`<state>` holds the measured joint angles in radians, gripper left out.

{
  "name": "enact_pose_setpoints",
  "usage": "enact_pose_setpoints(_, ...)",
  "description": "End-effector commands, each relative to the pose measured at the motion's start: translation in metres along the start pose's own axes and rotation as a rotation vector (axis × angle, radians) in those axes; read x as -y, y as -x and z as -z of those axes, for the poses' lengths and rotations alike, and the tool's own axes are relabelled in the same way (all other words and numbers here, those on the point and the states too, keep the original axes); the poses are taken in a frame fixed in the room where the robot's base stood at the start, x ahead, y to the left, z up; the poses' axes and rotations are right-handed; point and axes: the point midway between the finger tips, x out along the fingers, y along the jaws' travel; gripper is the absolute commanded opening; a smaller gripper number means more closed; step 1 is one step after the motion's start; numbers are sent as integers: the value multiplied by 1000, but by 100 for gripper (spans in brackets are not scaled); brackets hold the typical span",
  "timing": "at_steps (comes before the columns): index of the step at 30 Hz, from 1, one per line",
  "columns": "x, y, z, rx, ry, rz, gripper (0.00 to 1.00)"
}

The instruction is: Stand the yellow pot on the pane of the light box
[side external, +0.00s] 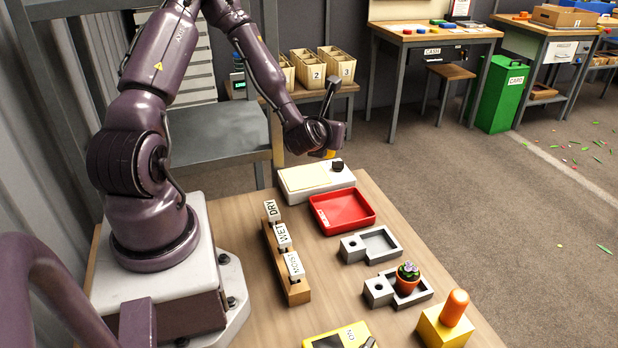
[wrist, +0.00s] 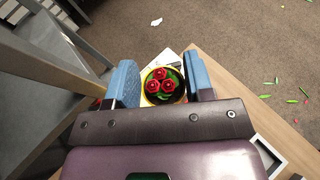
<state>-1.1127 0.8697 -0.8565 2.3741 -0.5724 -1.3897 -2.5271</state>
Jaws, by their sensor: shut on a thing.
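The yellow pot (wrist: 163,86), seen from above in the wrist view, holds red flowers and green leaves. My gripper (wrist: 163,88) is shut on it, with a blue finger on either side. In the side external view only a bit of the yellow pot (side external: 329,154) shows under my gripper (side external: 326,148). The white light box (side external: 330,182) lies at the table's far end, with a cream pane (side external: 305,177) and a black knob on top. The pot appears above the back of the light box; I cannot tell the exact gap. The box is mostly hidden in the wrist view.
A red tray (side external: 341,226) lies just in front of the light box. Two grey holders (side external: 384,244) follow, the nearer with a terracotta potted plant (side external: 407,278). A wooden rack (side external: 290,276) with DRY, WET and MOIST labels stands left. A yellow block (side external: 436,328) holds an orange peg.

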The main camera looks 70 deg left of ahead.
Motion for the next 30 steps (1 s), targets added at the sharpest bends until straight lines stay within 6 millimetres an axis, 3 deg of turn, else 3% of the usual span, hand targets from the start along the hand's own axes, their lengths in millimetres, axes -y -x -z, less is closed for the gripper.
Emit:
enact_pose_setpoints(3, -37, -12, -11, 6, 53, -130, 24)
enact_pose_setpoints(7, -58, -17, -6, -4, 98, -231, 24)
enact_pose_setpoints(30, -58, -47, 72, 0, 107, -256, 24)
